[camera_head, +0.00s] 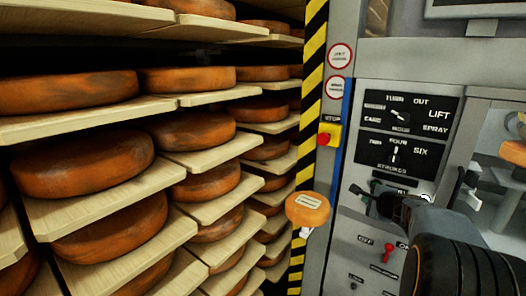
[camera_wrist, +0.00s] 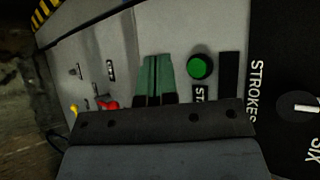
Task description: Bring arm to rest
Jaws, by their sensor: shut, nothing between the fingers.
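My gripper (camera_head: 368,198) reaches in from the lower right in the head view, in front of the grey control panel (camera_head: 342,225). In the wrist view its green fingers (camera_wrist: 157,60) are together with nothing between them. A round green button (camera_wrist: 200,66) is just right of the fingers in that view. How far the fingertips are from the panel face cannot be told. In the head view my dark wrist partly covers the lower panel.
Shelves (camera_head: 105,206) with orange cheese wheels (camera_head: 84,166) fill the left. A yellow-black striped post (camera_head: 314,65), a red stop button (camera_head: 324,137) and a red switch (camera_head: 388,250) are near. Knobs for lift, spray and strokes (camera_head: 394,152) sit above my gripper. A labelled cheese (camera_head: 307,209) stands left of the panel.

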